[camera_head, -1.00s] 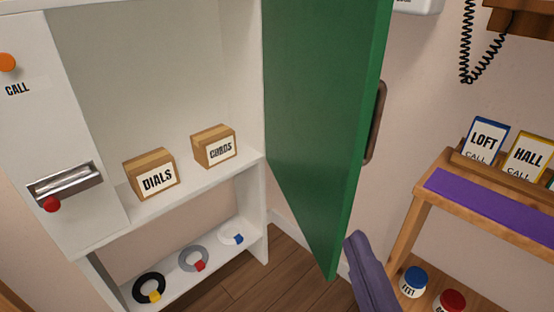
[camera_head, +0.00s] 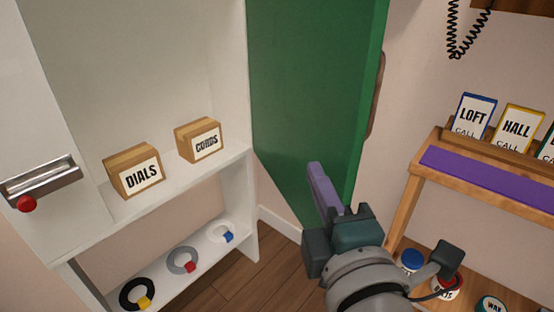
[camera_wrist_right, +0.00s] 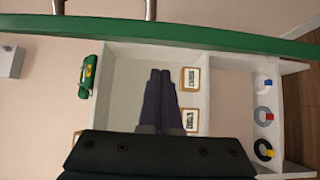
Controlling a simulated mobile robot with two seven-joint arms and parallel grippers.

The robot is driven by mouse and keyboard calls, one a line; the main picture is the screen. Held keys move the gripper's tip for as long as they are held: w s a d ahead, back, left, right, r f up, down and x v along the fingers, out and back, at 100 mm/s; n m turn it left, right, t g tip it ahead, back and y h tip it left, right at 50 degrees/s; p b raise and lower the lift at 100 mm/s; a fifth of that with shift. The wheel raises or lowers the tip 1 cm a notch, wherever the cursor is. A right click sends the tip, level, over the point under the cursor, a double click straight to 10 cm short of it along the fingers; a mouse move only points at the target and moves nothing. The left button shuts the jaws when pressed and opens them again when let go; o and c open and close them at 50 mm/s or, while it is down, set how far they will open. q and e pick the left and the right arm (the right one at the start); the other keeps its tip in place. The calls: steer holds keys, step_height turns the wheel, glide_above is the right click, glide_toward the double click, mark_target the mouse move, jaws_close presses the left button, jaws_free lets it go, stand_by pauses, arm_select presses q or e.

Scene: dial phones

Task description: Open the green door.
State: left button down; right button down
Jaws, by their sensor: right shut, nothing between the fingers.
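The green door (camera_head: 305,95) stands swung open at the right side of the white cabinet (camera_head: 250,190), its inner face toward the head camera. Its brown handle (camera_head: 376,95) shows only as a sliver past the door's right edge. My right gripper (camera_head: 318,180) is in front of the lower part of the door, its purple fingers closed together and empty. In the right wrist view the closed fingers (camera_wrist_right: 160,95) point toward the cabinet, and the door's green edge (camera_wrist_right: 160,33) crosses the top. I cannot tell whether the fingers touch the door. My left gripper is not in view.
Inside the cabinet are a DIALS box (camera_head: 133,172) and a CORDS box (camera_head: 198,140), with several rings (camera_head: 182,260) on the lower shelf. To the right, a wooden stand (camera_head: 425,172) holds cards, with jars below. A red knob (camera_head: 27,204) is at left.

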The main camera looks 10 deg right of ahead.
steer(key=d, duration=0.2)
steer(key=shift+w+d, duration=0.1)
steer(key=shift+d, duration=0.2)
